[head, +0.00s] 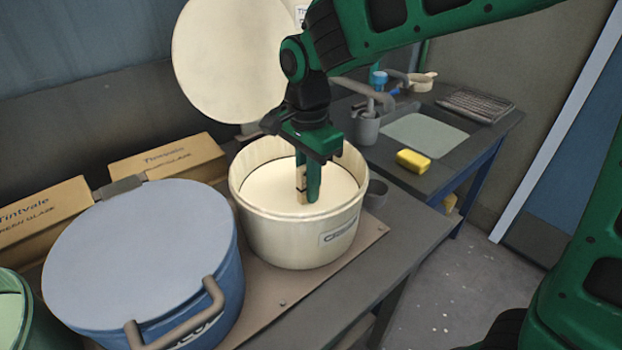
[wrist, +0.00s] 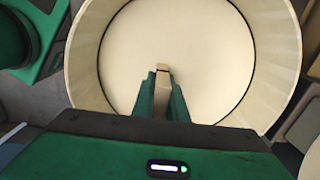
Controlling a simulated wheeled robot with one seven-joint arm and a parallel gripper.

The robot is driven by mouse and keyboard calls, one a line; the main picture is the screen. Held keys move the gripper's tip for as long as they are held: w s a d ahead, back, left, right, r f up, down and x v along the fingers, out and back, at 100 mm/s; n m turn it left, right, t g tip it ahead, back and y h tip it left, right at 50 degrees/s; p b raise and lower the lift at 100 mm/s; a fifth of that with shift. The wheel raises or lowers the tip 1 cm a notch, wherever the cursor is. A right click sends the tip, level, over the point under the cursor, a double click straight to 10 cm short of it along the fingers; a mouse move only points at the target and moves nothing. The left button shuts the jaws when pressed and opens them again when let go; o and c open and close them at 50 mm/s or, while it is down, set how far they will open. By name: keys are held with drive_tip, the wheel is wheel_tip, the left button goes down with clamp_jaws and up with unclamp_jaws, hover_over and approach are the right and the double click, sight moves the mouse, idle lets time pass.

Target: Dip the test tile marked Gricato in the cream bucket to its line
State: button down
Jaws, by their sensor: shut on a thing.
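The cream bucket (head: 292,235) stands open on the bench, filled with pale cream glaze (head: 270,190). Its round lid (head: 228,62) stands raised behind it. My gripper (head: 307,196) points down inside the bucket rim, shut on a small tan tile (head: 301,178). A dark mark shows on the tile, but I cannot read any name on it. I cannot tell whether the tile's lower end touches the glaze. In the wrist view the tile (wrist: 162,75) sits between the green fingers, over the glaze (wrist: 205,60).
A blue bucket with its lid shut (head: 140,255) stands left of the cream bucket. A green bucket (head: 15,310) is at the far left. Cardboard boxes (head: 167,157) stand behind. A yellow sponge (head: 413,161) lies by the sink (head: 425,138).

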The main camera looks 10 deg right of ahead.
drive_tip(key=shift+f, duration=1.45)
drive_tip(key=shift+f, duration=0.35)
drive_tip(key=shift+r, duration=0.15)
idle(0.9)
drive_tip(key=shift+r, duration=7)
